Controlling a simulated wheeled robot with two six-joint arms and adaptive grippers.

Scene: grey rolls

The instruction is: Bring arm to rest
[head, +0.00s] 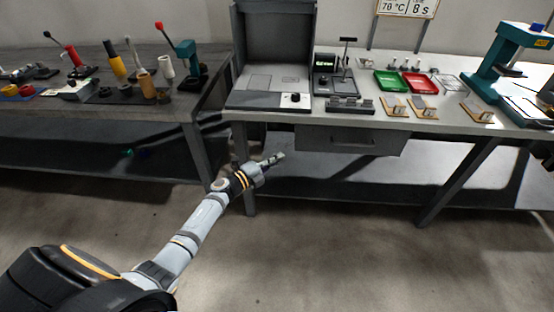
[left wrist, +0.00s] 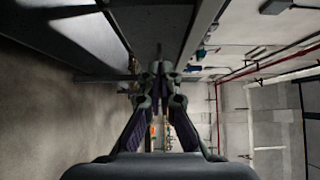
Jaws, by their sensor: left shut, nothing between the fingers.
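My left arm reaches out from the lower left in the head view. Its gripper (head: 273,159) is in front of the right-hand workbench (head: 225,114), below the height of the bench top and apart from it. In the left wrist view the left gripper's fingers (left wrist: 159,72) meet at the tips, with nothing between them. The right gripper is in neither view.
A grey drawer (head: 350,142) hangs under the right-hand bench. A dark bench (head: 60,115) with several tools stands at the left. A red tray (head: 420,83) and a green tray (head: 391,82) are on the right-hand bench. The floor (head: 330,255) in front is clear.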

